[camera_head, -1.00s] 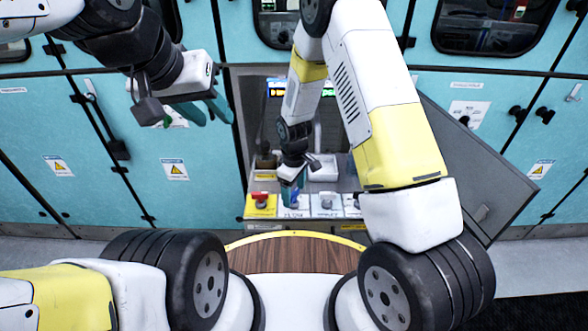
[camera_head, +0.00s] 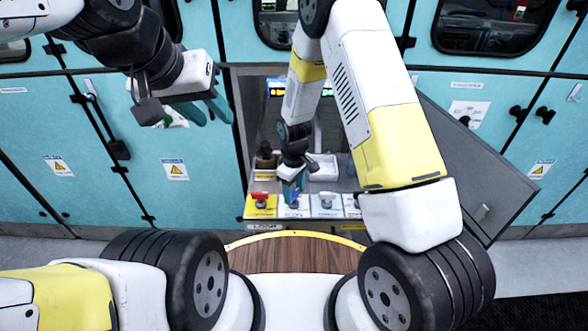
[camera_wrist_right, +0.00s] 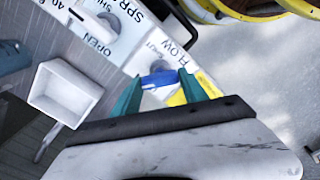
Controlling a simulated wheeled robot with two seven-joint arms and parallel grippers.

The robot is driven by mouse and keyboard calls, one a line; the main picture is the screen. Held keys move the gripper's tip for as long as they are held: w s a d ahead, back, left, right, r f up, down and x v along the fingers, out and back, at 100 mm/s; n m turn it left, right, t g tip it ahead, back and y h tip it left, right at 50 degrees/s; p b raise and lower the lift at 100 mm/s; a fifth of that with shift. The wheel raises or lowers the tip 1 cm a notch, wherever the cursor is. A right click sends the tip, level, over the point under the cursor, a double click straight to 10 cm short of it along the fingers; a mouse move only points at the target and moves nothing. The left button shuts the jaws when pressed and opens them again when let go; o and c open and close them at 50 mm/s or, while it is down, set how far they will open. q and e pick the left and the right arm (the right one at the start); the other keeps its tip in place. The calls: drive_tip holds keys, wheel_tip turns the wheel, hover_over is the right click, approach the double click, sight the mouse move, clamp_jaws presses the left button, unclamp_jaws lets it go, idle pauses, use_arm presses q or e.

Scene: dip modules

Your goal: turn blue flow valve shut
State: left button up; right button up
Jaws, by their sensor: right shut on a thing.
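The blue flow valve (camera_wrist_right: 160,79) is a small blue handle on a white panel marked FLOW and SHUT in the right wrist view. It also shows in the head view (camera_head: 294,196), partly hidden by my gripper. My right gripper (camera_wrist_right: 158,92) has its teal fingers on both sides of the handle and is shut on it. In the head view my right gripper (camera_head: 292,190) reaches down to the panel inside the open cabinet. My left gripper (camera_head: 206,110) hangs empty at upper left, in front of the cabinet doors, its teal fingers apart.
A red valve (camera_head: 260,196) on a yellow plate sits left of the blue one. A grey-white valve (camera_head: 326,200) sits to its right. A white tray (camera_wrist_right: 66,92) lies behind the panel. The open cabinet door (camera_head: 480,165) stands at the right.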

sight(294, 192)
drive_tip(key=m, duration=1.1)
idle(0.7)
drive_tip(key=o, duration=1.4)
drive_tip(key=shift+r, duration=3.9)
